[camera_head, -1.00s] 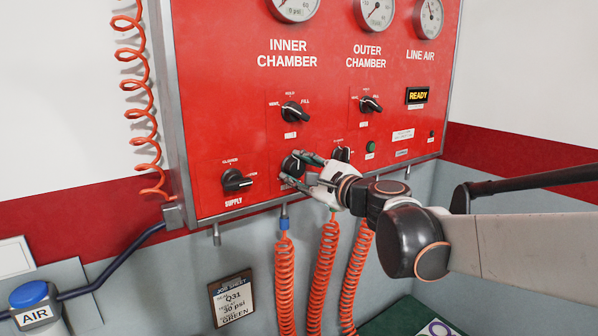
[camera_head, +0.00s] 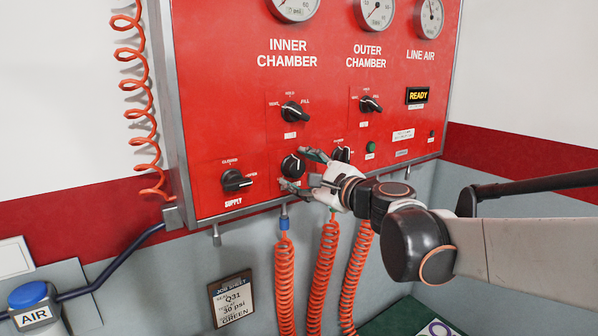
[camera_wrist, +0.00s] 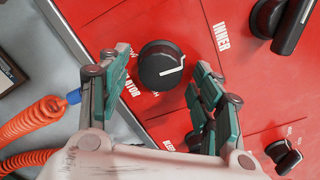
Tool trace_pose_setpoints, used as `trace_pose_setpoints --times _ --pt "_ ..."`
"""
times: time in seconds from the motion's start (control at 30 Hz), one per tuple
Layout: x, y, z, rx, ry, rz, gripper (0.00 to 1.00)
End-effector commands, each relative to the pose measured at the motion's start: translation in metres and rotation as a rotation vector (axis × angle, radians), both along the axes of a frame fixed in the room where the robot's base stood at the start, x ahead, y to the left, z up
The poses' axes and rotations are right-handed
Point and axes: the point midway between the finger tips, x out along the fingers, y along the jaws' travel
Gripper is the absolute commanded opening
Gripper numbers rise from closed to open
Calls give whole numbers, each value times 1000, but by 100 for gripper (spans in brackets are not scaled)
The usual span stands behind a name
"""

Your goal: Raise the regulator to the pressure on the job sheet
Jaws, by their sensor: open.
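The regulator (camera_head: 293,166) is a round black knob with a white mark, low on the red panel (camera_head: 215,110). In the wrist view the knob (camera_wrist: 163,66) lies ahead between the fingertips, with red panel showing on both sides of it. My gripper (camera_head: 300,170) is open, its fingers around the knob's sides but apart from it in the wrist view. The job sheet (camera_head: 232,299) on the lower wall reads Q31, 30 psi and GREEN. The line air gauge (camera_head: 430,18) is at the upper right; its reading is too small to tell.
The supply handle (camera_head: 237,180) is left of the knob. The inner chamber selector (camera_head: 294,112) and outer chamber selector (camera_head: 370,104) sit above. Orange coiled hoses (camera_head: 285,275) hang below.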

Motion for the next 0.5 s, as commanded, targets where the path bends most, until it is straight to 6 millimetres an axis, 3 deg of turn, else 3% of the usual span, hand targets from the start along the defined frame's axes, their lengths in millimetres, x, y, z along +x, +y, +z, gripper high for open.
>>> trace_pose_setpoints --times 0.5 --pt "-74 -54 2 0 0 -2 59"
